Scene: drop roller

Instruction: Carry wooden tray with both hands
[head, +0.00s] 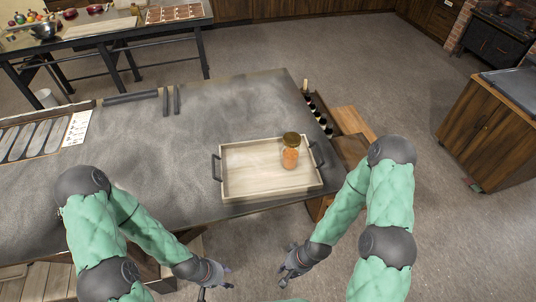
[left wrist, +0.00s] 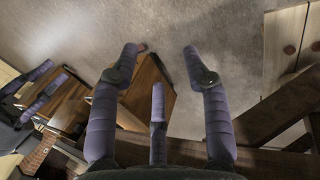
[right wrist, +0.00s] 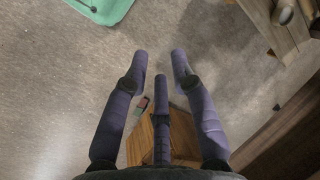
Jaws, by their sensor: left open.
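The wooden tray (head: 240,182) is a shallow pale box. It lies on the grey table near its front right corner, with a dark handle at its left end and another at its right end. A glass jar (head: 290,155) with orange contents and a brown lid stands upright in the tray's right half. My left gripper (head: 222,284) is open and empty, in front of and below the table edge, apart from the tray. My right gripper (head: 286,279) is also in front of the table, with its fingers apart and empty. Neither wrist view shows the tray.
The grey table (head: 150,150) is mostly clear left of the tray. Dark bars and a sheet (head: 78,128) lie at its far left. A rack with several bottles (head: 318,112) lines its right edge. A wooden cabinet (head: 490,125) stands apart at right, with open floor between.

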